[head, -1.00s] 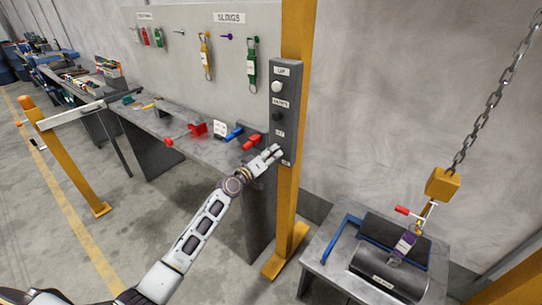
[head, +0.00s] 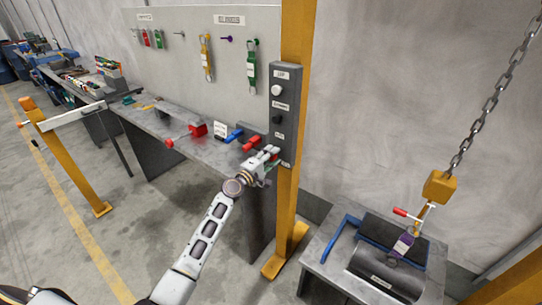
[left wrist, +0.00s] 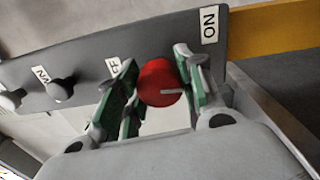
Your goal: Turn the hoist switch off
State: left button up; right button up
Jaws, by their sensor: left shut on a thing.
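The grey hoist control box (head: 284,115) hangs on the yellow post, with a white button (head: 277,90) above a black one (head: 276,119). In the left wrist view the red round hoist switch (left wrist: 157,84) sits on this box (left wrist: 130,38), between an "ON" label (left wrist: 209,24) and a partly covered "OFF" label (left wrist: 113,66). The white line on the switch points right, toward the "ON" side. My left gripper (head: 272,153) is at the lower end of the box. Its green-padded fingers (left wrist: 158,88) are shut on the red switch. My right gripper is out of view.
The yellow post (head: 289,205) stands close beside my gripper. A workbench (head: 180,133) with red and blue items lies to its left. A chain with a yellow block (head: 440,186) hangs over a bench with a dark barrel (head: 385,270) at right.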

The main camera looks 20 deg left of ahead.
pick_arm(q)
jog(key=shift+n, duration=0.4)
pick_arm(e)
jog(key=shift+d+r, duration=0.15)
pick_arm(q)
jog(key=shift+f, duration=0.1)
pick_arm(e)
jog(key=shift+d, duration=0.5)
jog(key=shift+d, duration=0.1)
pick_arm(q)
jog(key=o, duration=1)
jog(key=shift+v, duration=6)
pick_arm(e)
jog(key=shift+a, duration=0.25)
